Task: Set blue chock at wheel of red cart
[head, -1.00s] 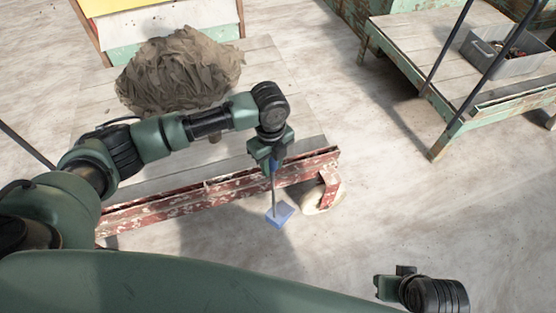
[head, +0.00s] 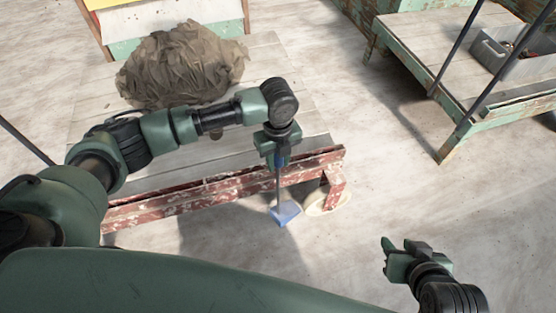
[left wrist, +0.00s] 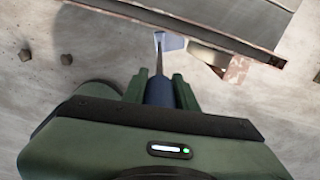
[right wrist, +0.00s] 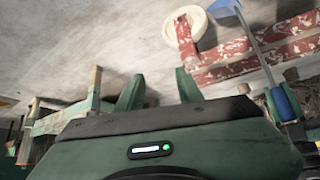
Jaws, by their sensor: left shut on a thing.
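The red cart (head: 230,186) has a chipped red frame and pale plank deck, with a cream wheel (head: 326,203) at its near right corner. The wheel also shows in the right wrist view (right wrist: 197,22). The blue chock (head: 285,216) is a small wedge on a thin rod with a blue grip, just left of the wheel with a small gap. I cannot tell whether it touches the floor. My left gripper (head: 279,160) is shut on the grip, above the chock; the left wrist view shows the grip (left wrist: 160,92) between its fingers. My right gripper (right wrist: 158,88) is open and empty.
A heap of brown clay trimmings (head: 180,65) lies on the red cart. A green cart (head: 425,55) with a grey bin (head: 515,62) stands at the upper right. Floor (head: 380,170) between the carts is clear. Small dark lumps (left wrist: 66,59) lie on the floor.

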